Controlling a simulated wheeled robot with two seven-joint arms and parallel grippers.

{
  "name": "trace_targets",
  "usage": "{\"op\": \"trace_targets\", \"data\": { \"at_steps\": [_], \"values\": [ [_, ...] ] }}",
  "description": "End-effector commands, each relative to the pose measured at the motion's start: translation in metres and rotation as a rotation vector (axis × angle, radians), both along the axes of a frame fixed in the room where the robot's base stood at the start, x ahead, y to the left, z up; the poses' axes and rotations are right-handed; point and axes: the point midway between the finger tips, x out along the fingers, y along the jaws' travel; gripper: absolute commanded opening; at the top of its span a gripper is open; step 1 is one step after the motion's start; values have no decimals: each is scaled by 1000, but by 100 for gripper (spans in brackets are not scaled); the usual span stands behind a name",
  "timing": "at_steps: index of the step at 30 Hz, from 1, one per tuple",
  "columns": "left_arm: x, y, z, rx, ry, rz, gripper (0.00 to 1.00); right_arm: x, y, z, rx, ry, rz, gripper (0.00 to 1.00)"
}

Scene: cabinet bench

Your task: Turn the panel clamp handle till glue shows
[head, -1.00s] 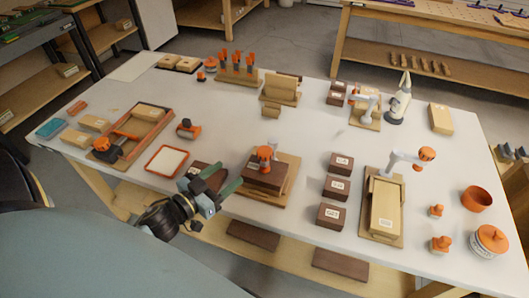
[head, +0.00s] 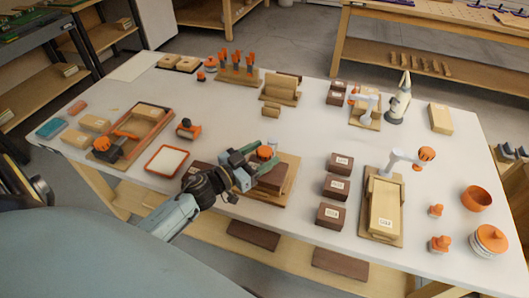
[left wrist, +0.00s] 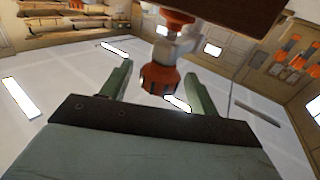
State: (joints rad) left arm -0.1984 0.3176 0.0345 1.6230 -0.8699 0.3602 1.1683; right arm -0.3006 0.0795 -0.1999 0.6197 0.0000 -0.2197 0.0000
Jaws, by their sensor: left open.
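A clamp with an orange knob-like handle (head: 264,152) stands on a wooden board (head: 289,180) with a dark brown block (head: 272,180), near the middle of the bench. My left gripper (head: 258,163) is at this handle, partly covering it in the head view. In the left wrist view the two green fingers (left wrist: 148,90) are apart, and the orange handle (left wrist: 160,79) shows between them. Contact between fingers and handle cannot be told. I see no glue at this clamp. My right gripper is not in view.
Several labelled brown blocks (head: 337,188) stand to the right. Beyond them a second clamp has an orange knob (head: 427,154) and a light panel (head: 385,204). A white-filled tray (head: 166,161) lies to the left. An orange bowl (head: 477,198) stands at the right end.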

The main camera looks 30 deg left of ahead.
Motion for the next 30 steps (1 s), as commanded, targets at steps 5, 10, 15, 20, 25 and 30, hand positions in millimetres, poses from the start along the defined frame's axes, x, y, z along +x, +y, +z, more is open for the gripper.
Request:
{"op": "trace_targets", "data": {
  "at_steps": [5,10,15,20,25,30],
  "values": [
    [10,-3,0,0,0,1,60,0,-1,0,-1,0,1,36],
    [11,-4,0,0,1,1,60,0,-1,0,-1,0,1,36],
    [11,-4,0,0,1,1,51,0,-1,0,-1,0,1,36],
    [11,-4,0,0,1,1,30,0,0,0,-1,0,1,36],
    [11,-4,0,0,1,0,16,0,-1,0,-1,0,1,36],
    [11,-3,0,3,1,-22,16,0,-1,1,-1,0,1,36]
  ]
}}
